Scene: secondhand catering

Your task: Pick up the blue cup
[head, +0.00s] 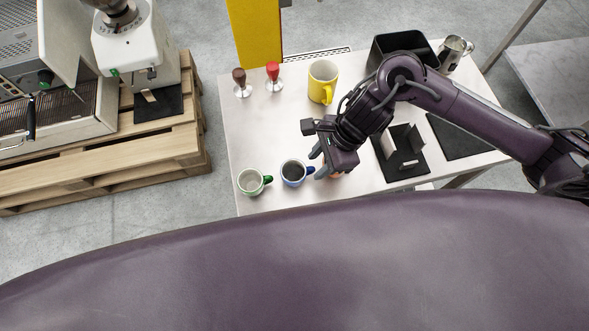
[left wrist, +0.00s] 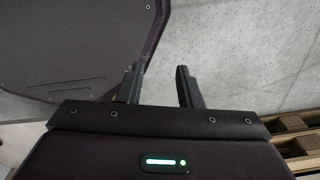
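The blue cup (head: 287,179) stands upright on the white table near its front edge, with a dark inside and its handle on the right. My right gripper (head: 318,163) is just to the right of the cup, with its two fingers apart around the handle side. I cannot tell whether a finger touches the handle. My left gripper (left wrist: 160,85) shows in the left wrist view, open and empty above the grey floor; it is not in the head view.
A green cup (head: 250,182) stands close left of the blue cup. A yellow mug (head: 322,82), two tampers, brown (head: 240,83) and red (head: 273,77), and a black bin (head: 385,46) are farther back. A black stand (head: 402,150) is right of my gripper. The table's left middle is clear.

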